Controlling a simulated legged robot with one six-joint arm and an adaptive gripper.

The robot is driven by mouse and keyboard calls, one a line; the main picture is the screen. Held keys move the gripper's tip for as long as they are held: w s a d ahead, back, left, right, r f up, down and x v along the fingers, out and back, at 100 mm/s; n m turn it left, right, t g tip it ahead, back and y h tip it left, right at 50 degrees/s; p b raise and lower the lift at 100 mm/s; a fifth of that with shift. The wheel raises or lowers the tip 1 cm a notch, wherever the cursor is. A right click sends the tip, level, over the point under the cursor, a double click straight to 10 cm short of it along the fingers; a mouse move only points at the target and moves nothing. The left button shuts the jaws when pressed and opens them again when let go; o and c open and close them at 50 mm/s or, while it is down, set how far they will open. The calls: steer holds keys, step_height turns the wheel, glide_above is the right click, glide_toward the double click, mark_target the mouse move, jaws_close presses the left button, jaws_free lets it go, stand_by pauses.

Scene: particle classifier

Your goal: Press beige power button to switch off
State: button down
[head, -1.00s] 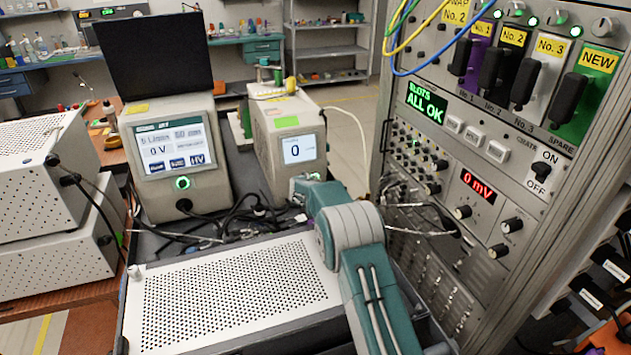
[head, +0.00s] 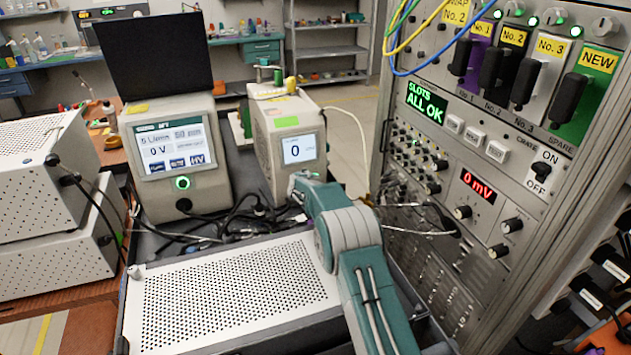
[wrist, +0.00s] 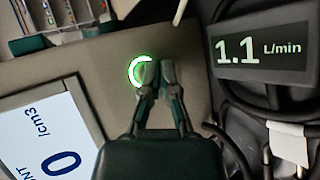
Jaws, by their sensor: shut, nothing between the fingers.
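A beige instrument (head: 258,150) with a screen reading 0 stands just beyond my arm in the head view. In the wrist view its grey-beige face (wrist: 100,60) fills the left and middle, with the tilted screen (wrist: 50,140) at lower left. A round power button with a glowing green ring (wrist: 137,72) sits on that face. My gripper (wrist: 155,70) is shut and empty, its tips over the right part of the ring. They partly cover the button; I cannot tell whether they touch it.
A second beige instrument (head: 180,120) with a green-lit button stands to the left. A black flow meter reading 1.1 L/min (wrist: 262,47) and dark cables (wrist: 245,105) lie to the right in the wrist view. A tall rack (head: 470,150) stands close on the right.

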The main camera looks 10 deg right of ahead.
steer(key=shift+w+a, duration=0.15)
steer(key=shift+w, duration=0.5)
stand_by(0.6)
steer(key=shift+s, duration=0.15)
steer(key=shift+s+d, duration=0.2)
steer(key=shift+s, duration=0.9)
steer(key=shift+s, duration=0.1)
steer(key=shift+s+d, duration=0.25)
steer(key=shift+s, duration=0.95)
steer(key=shift+s+d, duration=0.25)
steer(key=shift+s, duration=0.95)
